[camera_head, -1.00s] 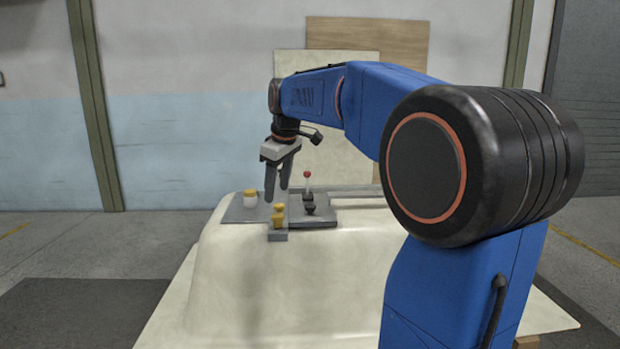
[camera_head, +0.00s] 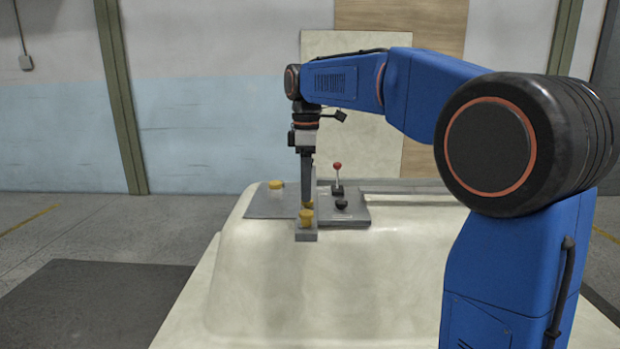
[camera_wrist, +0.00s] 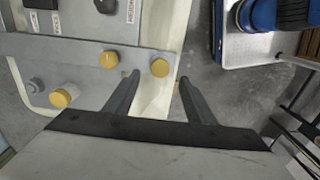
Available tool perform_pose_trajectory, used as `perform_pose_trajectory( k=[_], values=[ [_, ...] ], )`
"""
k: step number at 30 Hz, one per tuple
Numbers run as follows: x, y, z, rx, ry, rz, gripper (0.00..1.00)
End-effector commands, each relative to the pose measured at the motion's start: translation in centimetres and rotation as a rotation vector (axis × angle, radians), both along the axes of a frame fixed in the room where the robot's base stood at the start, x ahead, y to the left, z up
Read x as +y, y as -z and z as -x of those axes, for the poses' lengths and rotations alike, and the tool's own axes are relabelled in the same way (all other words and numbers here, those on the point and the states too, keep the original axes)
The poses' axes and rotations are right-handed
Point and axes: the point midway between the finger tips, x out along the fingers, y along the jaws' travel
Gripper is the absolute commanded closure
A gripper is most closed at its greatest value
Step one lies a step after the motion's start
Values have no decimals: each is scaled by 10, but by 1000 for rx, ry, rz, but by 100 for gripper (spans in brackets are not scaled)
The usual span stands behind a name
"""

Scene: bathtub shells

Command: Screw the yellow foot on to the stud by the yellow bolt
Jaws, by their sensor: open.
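Two yellow round pieces stand on the grey bracket (camera_head: 306,236) at the near edge of the plate: a front one (camera_head: 306,217) and one behind it (camera_head: 308,204). In the wrist view the front piece (camera_wrist: 160,67) shows between my fingertips and the other (camera_wrist: 109,59) is left of them. Which is the foot is not clear. Contact cannot be told.
The grey plate (camera_head: 262,206) lies on the cream tub shell (camera_head: 260,280). A red-ball lever (camera_head: 338,167) and a black knob (camera_head: 342,204) stand right of my gripper. Labels show on the plate in the wrist view. Open floor lies to the left.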

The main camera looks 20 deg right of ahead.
Motion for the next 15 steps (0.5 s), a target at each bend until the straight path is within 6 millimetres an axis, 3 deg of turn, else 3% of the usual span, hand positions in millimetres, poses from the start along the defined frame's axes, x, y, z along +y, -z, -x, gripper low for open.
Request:
perform_pose_trajectory(
  k=[15],
  values=[
    [0,54,0,0,2,0,50]
  ],
)
